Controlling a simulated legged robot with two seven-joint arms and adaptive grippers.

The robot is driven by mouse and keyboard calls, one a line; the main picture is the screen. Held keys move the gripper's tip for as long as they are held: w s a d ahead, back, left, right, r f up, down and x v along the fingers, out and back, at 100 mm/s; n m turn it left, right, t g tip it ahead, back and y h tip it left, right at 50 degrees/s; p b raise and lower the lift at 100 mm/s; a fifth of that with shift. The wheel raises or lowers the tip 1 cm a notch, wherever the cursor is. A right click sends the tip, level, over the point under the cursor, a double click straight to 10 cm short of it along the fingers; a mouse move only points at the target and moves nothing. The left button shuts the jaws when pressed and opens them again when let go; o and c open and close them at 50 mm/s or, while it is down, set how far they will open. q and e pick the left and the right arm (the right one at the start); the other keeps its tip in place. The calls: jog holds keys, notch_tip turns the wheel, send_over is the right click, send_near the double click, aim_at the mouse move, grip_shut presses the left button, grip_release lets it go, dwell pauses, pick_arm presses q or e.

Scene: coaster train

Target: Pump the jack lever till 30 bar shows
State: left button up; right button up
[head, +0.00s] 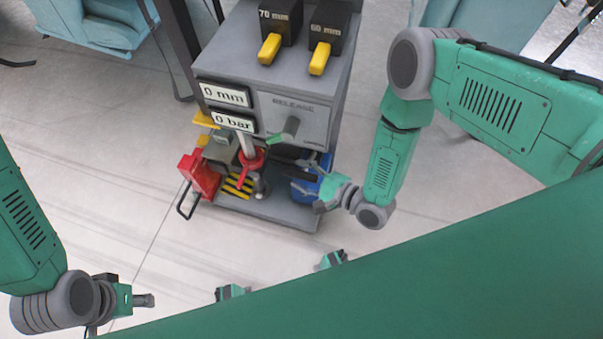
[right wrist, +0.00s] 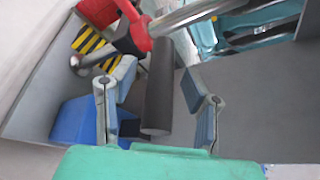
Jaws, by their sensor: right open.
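The jack's red head (head: 250,161) sits low in the grey cart, below the panel; in the right wrist view the red part (right wrist: 136,30) is at the top. The lever's dark grip (right wrist: 158,90) lies between the open fingers of my right gripper (right wrist: 160,100), with gaps at both sides. In the head view my right gripper (head: 303,178) is open at the cart's right front, and the grip (head: 287,151) is small and dark. The pressure display (head: 233,122) reads 0 bar. My left gripper (head: 143,300) is at the lower left, away from the cart; its fingers are unclear.
The display above (head: 223,94) reads 0 mm. Black blocks marked 70 mm (head: 281,20) and 60 mm (head: 327,35) stand on top. A red object (head: 199,176) and a blue one (head: 325,180) flank the jack.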

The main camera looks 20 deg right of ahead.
jog(key=shift+a, duration=0.15)
grip_shut()
jog(key=shift+w+d+r+m+g+p, duration=0.15)
jog(key=shift+w+d+r+m, duration=0.2)
jog(key=shift+w+r, duration=0.25)
jog(key=shift+w+d+r+m+g+p, duration=0.1)
jog(key=shift+w+d+r+m, duration=0.3)
jog(key=shift+r, duration=0.25)
jog(key=shift+w+d+r+m+g+p, duration=0.15)
jog(key=shift+w+d+r+m, duration=0.15)
jog(key=shift+w+r, duration=0.3)
grip_release()
jog(key=shift+s, duration=0.15)
jog(key=shift+s+d, duration=0.2)
jog(key=shift+d, duration=0.05)
jog(key=v, duration=1.1)
jog(key=shift+d, duration=0.15)
